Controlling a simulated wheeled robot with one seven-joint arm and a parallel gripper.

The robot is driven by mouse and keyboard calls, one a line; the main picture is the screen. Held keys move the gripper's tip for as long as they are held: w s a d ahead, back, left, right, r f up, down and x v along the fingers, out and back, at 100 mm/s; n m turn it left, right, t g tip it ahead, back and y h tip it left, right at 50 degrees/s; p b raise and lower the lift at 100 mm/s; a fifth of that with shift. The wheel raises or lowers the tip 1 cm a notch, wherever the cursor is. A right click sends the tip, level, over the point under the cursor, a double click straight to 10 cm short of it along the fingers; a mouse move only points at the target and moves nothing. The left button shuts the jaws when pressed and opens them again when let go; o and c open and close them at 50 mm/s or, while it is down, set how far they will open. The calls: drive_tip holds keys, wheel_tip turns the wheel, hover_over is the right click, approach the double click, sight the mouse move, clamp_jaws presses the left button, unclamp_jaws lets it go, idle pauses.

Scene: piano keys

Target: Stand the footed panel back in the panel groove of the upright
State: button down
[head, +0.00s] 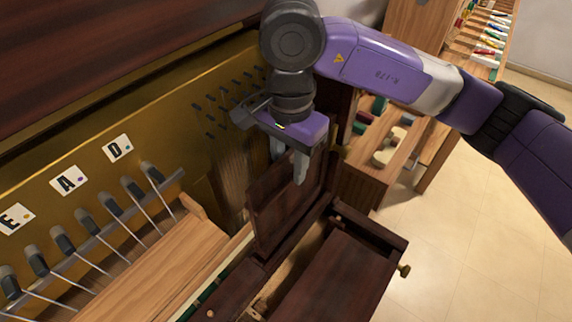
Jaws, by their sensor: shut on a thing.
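The footed panel (278,212) is a dark reddish-brown wooden board. It stands near upright in the right part of the upright (150,95), in front of the brass-coloured plate. My gripper (289,166) points down from above and is shut on the panel's top edge, one finger on each face. The panel's lower edge is close to a dark wooden rail at the front of the upright. I cannot tell whether its foot sits in the groove, as the groove and foot do not show clearly.
A row of hammers (105,205) and letter cards (70,180) lie to the left. A wooden bench (375,165) with coloured blocks stands behind. The tiled floor at right is clear.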

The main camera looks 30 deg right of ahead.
sight(289, 152)
drive_tip(key=shift+f+b, duration=1.95)
drive_tip(key=shift+b, duration=0.15)
drive_tip(key=shift+f, duration=0.15)
drive_tip(key=shift+f+b, duration=0.1)
drive_tip(key=shift+b, duration=1.05)
idle(0.3)
drive_tip(key=c, duration=0.9)
unclamp_jaws()
wheel_tip(289, 152, up, 8)
drive_tip(key=shift+f, duration=0.1)
